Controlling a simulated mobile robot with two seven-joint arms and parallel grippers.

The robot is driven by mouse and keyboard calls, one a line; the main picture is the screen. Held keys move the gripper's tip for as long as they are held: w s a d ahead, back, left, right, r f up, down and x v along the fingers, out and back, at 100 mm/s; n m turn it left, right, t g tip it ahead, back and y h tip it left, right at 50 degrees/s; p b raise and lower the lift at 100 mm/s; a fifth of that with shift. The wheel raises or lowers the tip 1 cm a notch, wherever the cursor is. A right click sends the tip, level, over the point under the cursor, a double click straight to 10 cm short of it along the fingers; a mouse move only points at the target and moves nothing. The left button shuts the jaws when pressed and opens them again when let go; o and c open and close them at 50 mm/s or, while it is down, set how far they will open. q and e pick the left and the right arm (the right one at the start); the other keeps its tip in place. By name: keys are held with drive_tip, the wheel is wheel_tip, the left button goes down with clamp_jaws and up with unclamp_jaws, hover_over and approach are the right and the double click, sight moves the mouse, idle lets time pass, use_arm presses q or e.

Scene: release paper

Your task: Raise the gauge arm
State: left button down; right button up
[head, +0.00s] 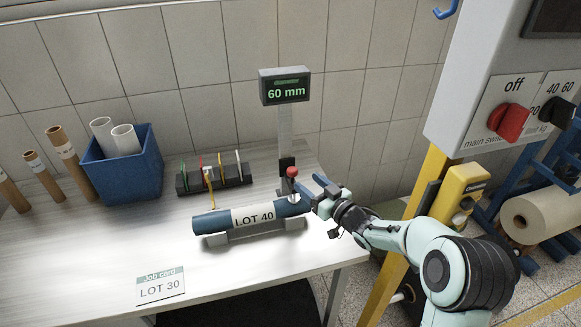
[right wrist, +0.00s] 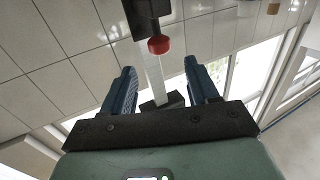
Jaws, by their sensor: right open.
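The gauge stands at the back of the table, with a display (head: 286,88) reading 60 mm on top of a grey post (head: 286,125). A dark slider (head: 287,166) sits low on the post, with a red knob (head: 292,171) just above the blue roll (head: 210,223) labelled LOT 40. The gauge arm itself is partly hidden. My right gripper (head: 307,188) is open beside the knob, at its right. In the right wrist view the red knob (right wrist: 159,45) lies ahead of the two blue fingertips, and nothing is held. My left gripper is out of view.
The roll rests on a grey cradle (head: 294,223). A job card (head: 160,287) reading LOT 30, a small rack (head: 215,178) with coloured pieces and a blue bin (head: 125,177) of tubes share the table. A control box (head: 480,70) hangs at the right. The table's front left is clear.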

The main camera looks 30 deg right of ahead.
sight(296, 172)
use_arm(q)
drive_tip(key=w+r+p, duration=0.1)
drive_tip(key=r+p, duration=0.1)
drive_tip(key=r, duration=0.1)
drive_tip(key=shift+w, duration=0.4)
use_arm(e)
drive_tip(key=w, duration=0.2)
drive_tip(key=w+a, duration=0.1)
drive_tip(key=w, duration=0.5)
drive_tip(key=shift+w+a, duration=0.15)
drive_tip(key=shift+w, duration=0.05)
